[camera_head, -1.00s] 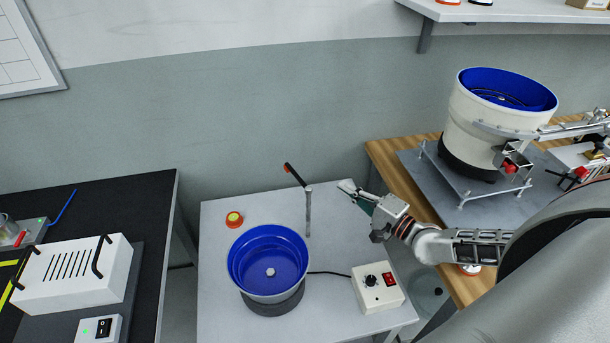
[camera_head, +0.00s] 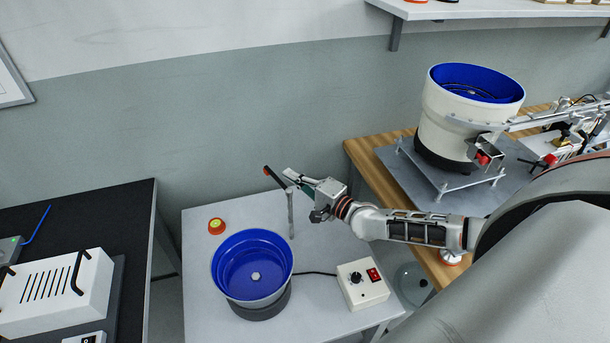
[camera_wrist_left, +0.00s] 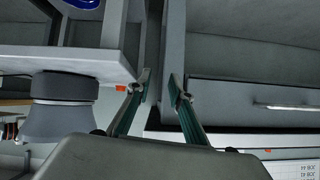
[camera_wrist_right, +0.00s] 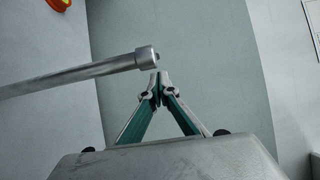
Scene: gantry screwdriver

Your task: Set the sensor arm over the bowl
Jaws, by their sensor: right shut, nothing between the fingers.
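The blue-lined bowl (camera_head: 252,268) stands on the light grey table. Behind it to the right is an upright metal post (camera_head: 291,215) with the dark, orange-tipped sensor arm (camera_head: 274,178) at its top, slanting up and left, not over the bowl. My right gripper (camera_head: 289,178) is shut and empty beside the post's top. In the right wrist view its fingertips (camera_wrist_right: 157,92) meet close to a capped metal rod (camera_wrist_right: 85,76); I cannot tell whether they touch. My left gripper (camera_wrist_left: 158,82) is open and empty in the left wrist view, outside the head view.
A control box (camera_head: 362,284) with a red switch and a red-yellow button (camera_head: 217,226) share the table. A larger bowl feeder (camera_head: 444,120) stands on the wooden bench at right. A black bench (camera_head: 130,215) with a white box is at left.

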